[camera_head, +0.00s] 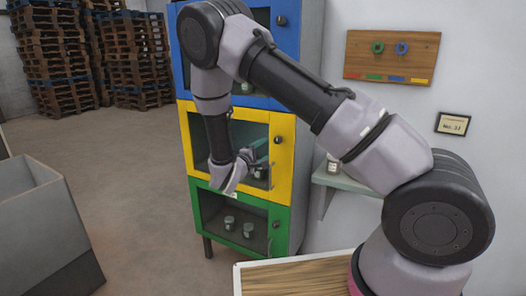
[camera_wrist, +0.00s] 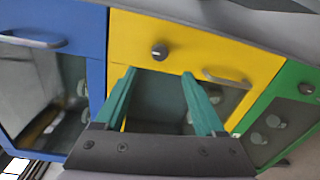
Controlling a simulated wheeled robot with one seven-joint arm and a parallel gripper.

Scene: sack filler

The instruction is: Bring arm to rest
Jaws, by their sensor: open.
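My arm reaches from the lower right of the head view, bends high up and comes down in front of a tall cabinet with blue, yellow and green sections. My gripper (camera_head: 258,158) is in front of the yellow section (camera_head: 285,152). In the wrist view, its two teal fingers (camera_wrist: 158,72) stand well apart with nothing between them. Behind them is the yellow door (camera_wrist: 205,55) with its dark knob and glass pane. I cannot tell whether the fingers touch the door.
The blue section (camera_head: 304,45) is above and the green section (camera_head: 282,215), with small jars behind glass, is below. A wall shelf (camera_head: 338,182) holds a small jar (camera_head: 332,165). A wooden board (camera_head: 390,57) hangs above. A grey bin (camera_head: 35,215) stands left; the floor between is clear.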

